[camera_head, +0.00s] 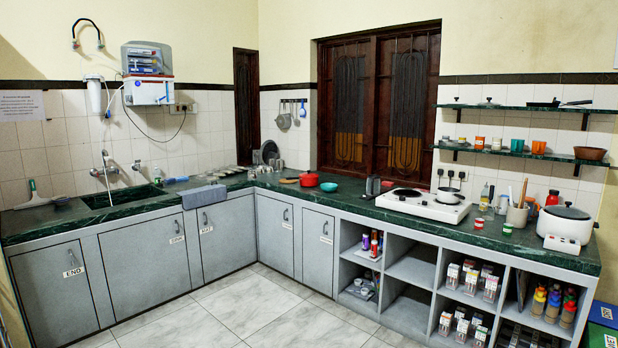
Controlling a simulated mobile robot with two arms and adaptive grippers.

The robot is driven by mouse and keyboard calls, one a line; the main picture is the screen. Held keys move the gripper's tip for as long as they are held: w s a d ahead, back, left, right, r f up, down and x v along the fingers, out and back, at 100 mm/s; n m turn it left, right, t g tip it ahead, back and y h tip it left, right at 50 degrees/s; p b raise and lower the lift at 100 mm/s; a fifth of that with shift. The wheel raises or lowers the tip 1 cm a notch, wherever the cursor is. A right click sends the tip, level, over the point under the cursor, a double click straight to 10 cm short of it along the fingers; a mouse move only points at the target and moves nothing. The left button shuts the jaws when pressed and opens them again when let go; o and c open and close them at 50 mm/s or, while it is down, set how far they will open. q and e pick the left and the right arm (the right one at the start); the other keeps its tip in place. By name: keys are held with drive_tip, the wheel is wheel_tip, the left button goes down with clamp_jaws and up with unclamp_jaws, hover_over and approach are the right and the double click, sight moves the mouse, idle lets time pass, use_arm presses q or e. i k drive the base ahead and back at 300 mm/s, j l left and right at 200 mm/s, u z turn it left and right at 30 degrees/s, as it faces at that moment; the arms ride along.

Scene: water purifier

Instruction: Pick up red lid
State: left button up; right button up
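No separate red lid can be made out for sure. A red round pot or covered dish (309,180) sits on the green counter (330,201) near the corner; I cannot tell whether its top is a lid. Neither of my grippers is in view.
A teal bowl (329,187) sits beside the red pot. A white stove (423,205) and a utensil holder (517,215) take up the right counter. The sink (122,196) is at the left, the water purifier (149,92) above it. The tiled floor (255,308) is clear.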

sight(308, 175)
drive_tip(key=i, duration=2.8)
drive_tip(key=l+z, duration=0.05)
drive_tip(key=l, duration=0.1)
